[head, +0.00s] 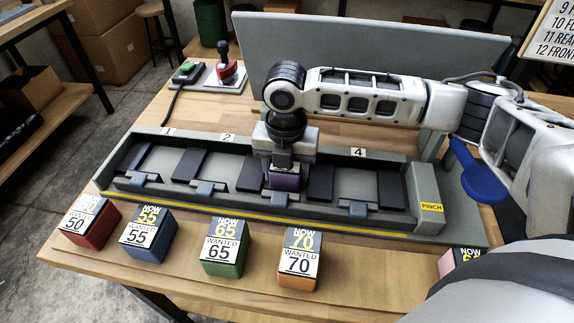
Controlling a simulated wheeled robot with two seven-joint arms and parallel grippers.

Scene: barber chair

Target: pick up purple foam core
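The purple foam core (284,182) sits in the third bay of the grey slotted fixture (140,203), between dark pads. My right gripper (283,166) points straight down over it, its fingertips at the top of the purple block. The gripper body hides the bay behind it. I cannot tell whether the fingers are closed on the core or only around it. My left gripper is not in view.
Red (90,230), blue (148,240), green (224,256) and orange (299,268) labelled blocks line the front, with a pink one (452,262) at right. Behind stand a grey panel (380,45), a red-based lever (228,70) and a green-button box (187,72).

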